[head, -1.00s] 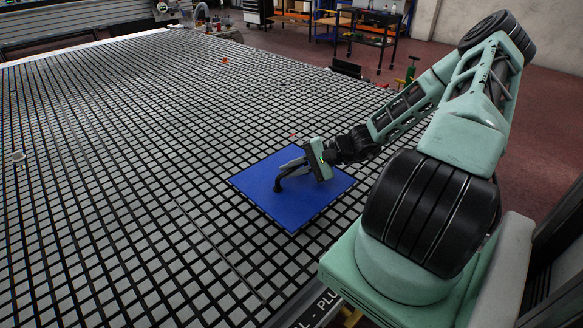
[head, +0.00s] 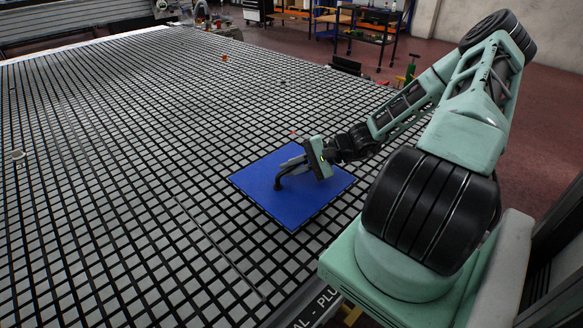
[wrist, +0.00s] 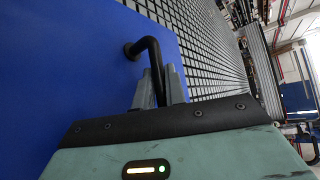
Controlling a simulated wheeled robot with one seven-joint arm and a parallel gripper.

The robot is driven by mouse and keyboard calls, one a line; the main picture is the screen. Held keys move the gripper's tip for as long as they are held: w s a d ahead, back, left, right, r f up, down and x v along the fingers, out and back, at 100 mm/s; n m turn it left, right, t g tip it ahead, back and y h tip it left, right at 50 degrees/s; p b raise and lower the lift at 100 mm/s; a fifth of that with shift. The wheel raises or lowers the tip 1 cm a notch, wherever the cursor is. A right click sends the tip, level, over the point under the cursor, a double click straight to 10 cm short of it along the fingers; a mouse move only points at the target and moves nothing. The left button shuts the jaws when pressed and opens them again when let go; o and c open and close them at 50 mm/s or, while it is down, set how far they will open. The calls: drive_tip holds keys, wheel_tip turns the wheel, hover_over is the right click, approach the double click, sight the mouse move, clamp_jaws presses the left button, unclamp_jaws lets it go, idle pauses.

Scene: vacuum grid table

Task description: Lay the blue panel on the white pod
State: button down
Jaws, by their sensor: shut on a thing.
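The blue panel (head: 265,190) is a flat square near the front right of the grid table, level or nearly so. I cannot tell whether it rests on the grid or hangs just above it. A bent black handle (wrist: 150,58) stands on the panel. My gripper (head: 293,165) is over the panel, its fingers closed on this handle, as the wrist view (wrist: 158,88) shows. A small pale round thing (head: 18,155) at the far left of the table may be the white pod; it is too small to be sure. Whatever lies under the panel is hidden.
The black-and-grey grid table (head: 130,180) is mostly clear left of the panel. Small orange pieces (head: 224,58) lie towards the back. A dark shelf cart (head: 370,35) stands on the floor beyond the table.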

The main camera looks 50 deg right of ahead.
drive_tip(key=shift+f+b, duration=0.45)
drive_tip(key=shift+f, duration=0.2)
drive_tip(key=c, duration=1.4)
unclamp_jaws()
drive_tip(key=shift+o, duration=0.2)
drive_tip(key=shift+s+d, duration=0.1)
drive_tip(key=b+v, duration=0.3)
drive_tip(key=v, duration=1.4)
drive_tip(key=shift+r, duration=0.15)
